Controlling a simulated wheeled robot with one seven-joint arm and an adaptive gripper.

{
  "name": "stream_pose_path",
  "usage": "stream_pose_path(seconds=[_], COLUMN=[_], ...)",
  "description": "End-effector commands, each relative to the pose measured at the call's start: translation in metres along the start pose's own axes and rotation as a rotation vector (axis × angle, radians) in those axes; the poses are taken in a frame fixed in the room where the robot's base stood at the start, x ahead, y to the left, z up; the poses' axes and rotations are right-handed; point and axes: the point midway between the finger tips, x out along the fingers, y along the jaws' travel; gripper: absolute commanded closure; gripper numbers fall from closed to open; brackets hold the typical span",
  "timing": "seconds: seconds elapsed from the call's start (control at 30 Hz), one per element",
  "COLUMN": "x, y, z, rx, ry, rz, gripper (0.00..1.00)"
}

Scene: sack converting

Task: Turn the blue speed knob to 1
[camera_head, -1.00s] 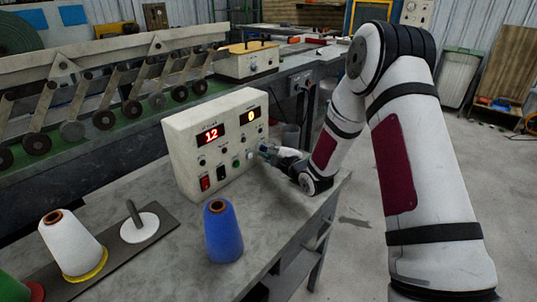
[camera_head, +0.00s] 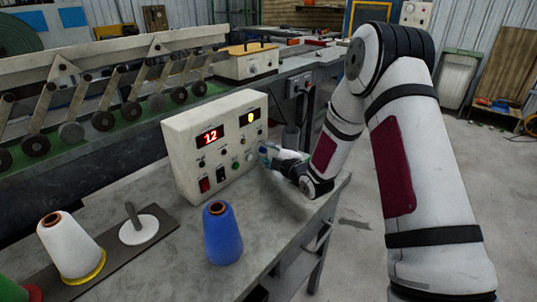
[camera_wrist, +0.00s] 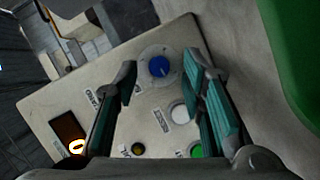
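The control box (camera_head: 185,135) stands on the grey bench, its front facing right. Its left display (camera_head: 210,136) shows a red 12; its right display (camera_head: 250,117) shows a yellow digit that looks like 0. In the wrist view the round blue knob (camera_wrist: 158,66) sits on a pale dial on the panel. My gripper (camera_wrist: 161,66) is open, with one teal-padded finger on each side of the knob in the picture. Both fingers look apart from it; the depth between is hard to judge. In the head view my gripper (camera_head: 268,155) is at the panel's right side, hiding the knob.
White and green buttons (camera_wrist: 180,114) lie near the right finger. On the bench are a blue thread cone (camera_head: 222,232), a white cone (camera_head: 70,245) and a spindle on a white disc (camera_head: 139,228). A machine with rollers (camera_head: 100,85) runs behind.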

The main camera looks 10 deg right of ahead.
Motion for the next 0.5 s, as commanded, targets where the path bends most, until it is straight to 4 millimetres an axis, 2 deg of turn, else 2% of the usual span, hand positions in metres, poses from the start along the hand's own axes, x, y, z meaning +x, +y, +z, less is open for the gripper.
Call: stream_pose_path(seconds=[0.17,0.5], x=[-0.024,-0.091], y=[0.000,0.000], z=[0.001,0.001], rx=[0.001,0.000], ry=[-0.003,-0.003], rz=[-0.001,-0.001], gripper=[0.63,0.63])
